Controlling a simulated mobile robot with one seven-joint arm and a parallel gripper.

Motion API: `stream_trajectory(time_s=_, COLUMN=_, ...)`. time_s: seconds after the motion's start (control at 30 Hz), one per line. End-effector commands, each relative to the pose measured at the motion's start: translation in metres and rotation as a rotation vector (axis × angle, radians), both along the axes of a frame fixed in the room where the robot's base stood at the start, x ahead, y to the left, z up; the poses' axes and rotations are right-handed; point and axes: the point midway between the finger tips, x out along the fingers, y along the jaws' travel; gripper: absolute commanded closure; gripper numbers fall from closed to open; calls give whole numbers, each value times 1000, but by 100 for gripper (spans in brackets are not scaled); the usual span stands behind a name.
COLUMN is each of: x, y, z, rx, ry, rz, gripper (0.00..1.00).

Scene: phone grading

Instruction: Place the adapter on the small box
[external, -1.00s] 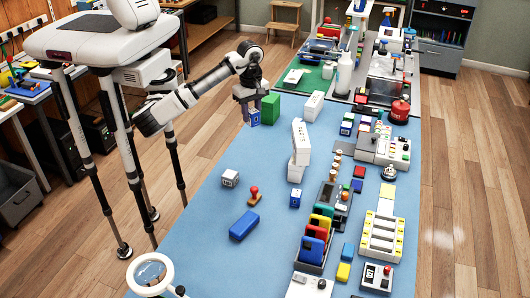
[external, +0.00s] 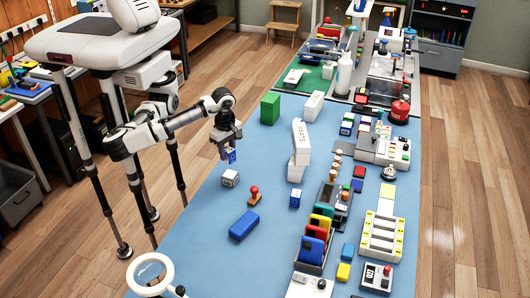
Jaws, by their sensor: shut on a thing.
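The adapter appears to be the small blue block with a white mark (external: 231,157) held by my gripper (external: 229,150). My gripper points down and is shut on it, partly hiding its top. A small white box with dark markings (external: 230,179) stands on the blue table top just below the held block in the picture. The block looks raised above the table, and a thin gap seems to part it from the box. I cannot tell exactly how well the two line up.
A red-handled stamp (external: 254,195) and a blue case (external: 243,225) lie nearby. A blue-and-white cube (external: 295,198) and stacked white boxes (external: 299,150) stand to the right. A green block (external: 270,108) is farther back. The blue mat (external: 195,235) is clear at front left.

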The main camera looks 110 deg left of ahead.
Motion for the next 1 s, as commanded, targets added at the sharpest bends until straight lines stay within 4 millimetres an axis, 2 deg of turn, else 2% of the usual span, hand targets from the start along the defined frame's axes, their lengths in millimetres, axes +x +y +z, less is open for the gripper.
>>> stream_trajectory(time_s=0.1, x=0, y=0, z=-17, rx=-1, ry=2, rz=-1, gripper=90)
stream_trajectory(time_s=0.27, x=0, y=0, z=-30, rx=-1, ry=1, rz=-1, gripper=90)
stream_trajectory(time_s=0.5, x=0, y=0, z=-60, rx=0, ry=1, rz=-2, gripper=90)
stream_trajectory(time_s=0.93, x=0, y=0, z=-66, rx=1, ry=-1, rz=-1, gripper=90)
stream_trajectory(time_s=0.97, x=0, y=0, z=-65, rx=0, ry=-1, rz=-1, gripper=64)
stream_trajectory(time_s=1.0, x=0, y=0, z=-65, rx=0, ry=-1, rz=-1, gripper=59)
